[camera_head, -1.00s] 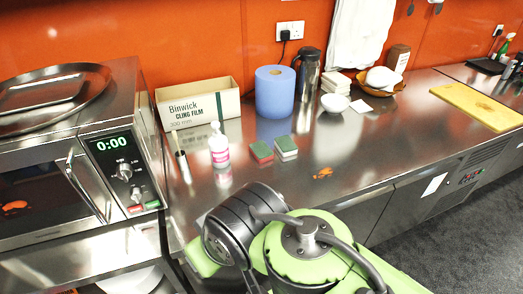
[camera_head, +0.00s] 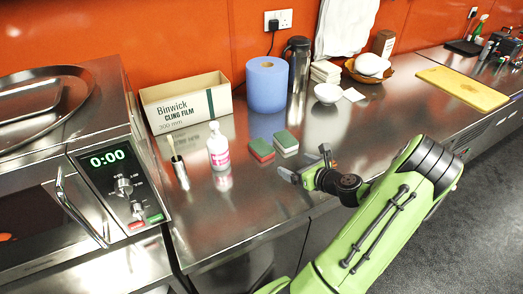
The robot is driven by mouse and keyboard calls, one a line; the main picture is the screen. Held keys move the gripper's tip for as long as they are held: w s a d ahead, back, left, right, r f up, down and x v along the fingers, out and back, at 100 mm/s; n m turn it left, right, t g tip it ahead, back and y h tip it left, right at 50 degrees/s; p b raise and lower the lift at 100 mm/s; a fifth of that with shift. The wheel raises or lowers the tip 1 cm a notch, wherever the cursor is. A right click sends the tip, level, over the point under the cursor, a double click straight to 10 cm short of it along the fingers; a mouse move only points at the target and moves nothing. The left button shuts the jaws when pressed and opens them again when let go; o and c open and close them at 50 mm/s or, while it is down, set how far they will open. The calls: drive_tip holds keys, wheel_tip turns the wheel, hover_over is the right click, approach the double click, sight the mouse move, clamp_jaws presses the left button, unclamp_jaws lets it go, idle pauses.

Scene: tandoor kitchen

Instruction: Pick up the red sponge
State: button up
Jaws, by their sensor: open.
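The red sponge (camera_head: 261,152) lies on the steel counter, a small red block with a dark green top. A whitish sponge (camera_head: 286,149) with a green top lies close to its right. My gripper (camera_head: 303,164) is open and empty, to the right of and nearer than the red sponge, apart from it. The fingers point left, toward the front part of the counter. Nothing hides the red sponge.
A white and pink bottle (camera_head: 218,147) and a small metal cylinder (camera_head: 180,172) stand left of the sponges. A cling film box (camera_head: 187,103), blue paper roll (camera_head: 267,88), flask (camera_head: 298,62) and white bowl (camera_head: 327,94) stand behind. The microwave (camera_head: 122,188) is at left. The front counter is clear.

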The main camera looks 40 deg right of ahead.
sight(269, 154)
drive_tip(key=b+x, duration=0.1)
drive_tip(key=x, duration=1.4)
drive_tip(key=shift+a+f+b, duration=0.25)
drive_tip(key=shift+b, duration=0.15)
drive_tip(key=shift+r, duration=0.1)
drive_tip(key=shift+c, duration=0.3)
drive_tip(key=c, duration=1)
